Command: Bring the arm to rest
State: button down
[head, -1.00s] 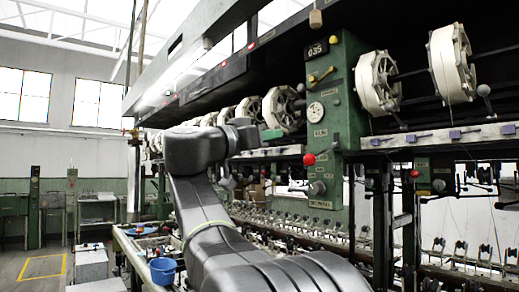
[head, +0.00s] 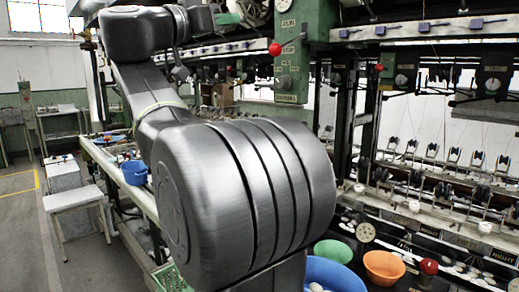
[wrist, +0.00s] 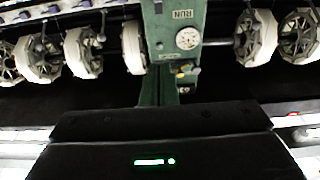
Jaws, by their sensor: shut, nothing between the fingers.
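My arm (head: 150,75) rises from the bottom middle of the head view and leans to the upper left, folded near the top edge. Its wrist end (head: 190,20) lies near the top, in front of the reeling machine. My gripper (wrist: 160,118) shows in the wrist view as a dark, broad body with a small green light, filling the bottom middle. It is shut and holds nothing. Its fingertips are hard to make out against the dark machine. Nothing is seen touching it.
The green reeling machine (head: 305,60) runs along the right. Blue (head: 322,275), green (head: 333,251) and orange (head: 384,267) basins stand at lower right. A blue bucket (head: 134,172) sits on a bench at left.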

jog(key=p+x, duration=0.7)
jog(key=x, duration=0.7)
jog(key=shift+d, duration=0.1)
jog(key=shift+w+f+b, duration=0.15)
jog(key=shift+f+b, duration=0.15)
jog(key=shift+f, duration=0.2)
